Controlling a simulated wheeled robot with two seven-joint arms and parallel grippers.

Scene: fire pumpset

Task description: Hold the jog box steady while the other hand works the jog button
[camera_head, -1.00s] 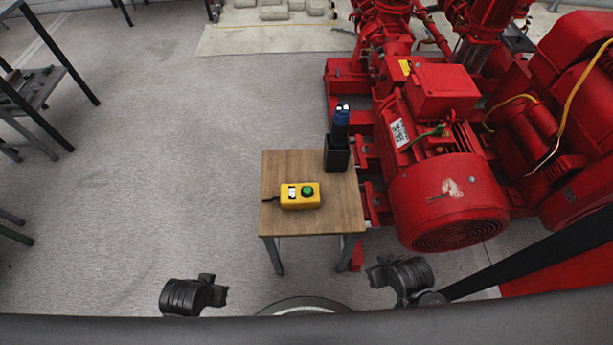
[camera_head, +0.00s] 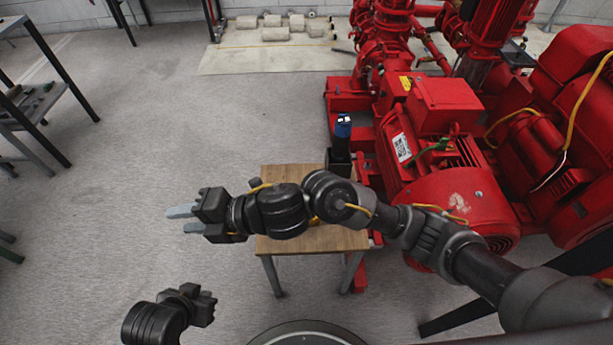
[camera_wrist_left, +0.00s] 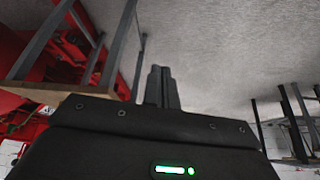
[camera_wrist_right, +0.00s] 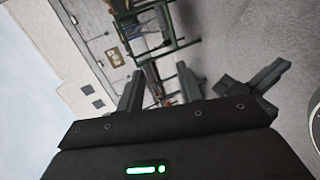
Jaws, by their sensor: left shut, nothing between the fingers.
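The yellow jog box and its green button are hidden behind my right arm in the head view. The small wooden table (camera_head: 320,240) that bears it shows around the arm. My right arm crosses over the table from the right. My right gripper (camera_head: 180,219) is open and empty, beyond the table's left edge, pointing left. Its two spread fingers also show in the right wrist view (camera_wrist_right: 160,90). My left gripper (camera_head: 211,305) is low, in front and left of the table, apart from it. Its fingers are together and empty in the left wrist view (camera_wrist_left: 160,90).
A blue-topped tool (camera_head: 342,137) stands upright in a black holder at the table's back right. The red pumpset (camera_head: 445,190) stands close along the table's right side. A dark metal rack (camera_head: 35,105) is at far left. The floor left of the table is clear.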

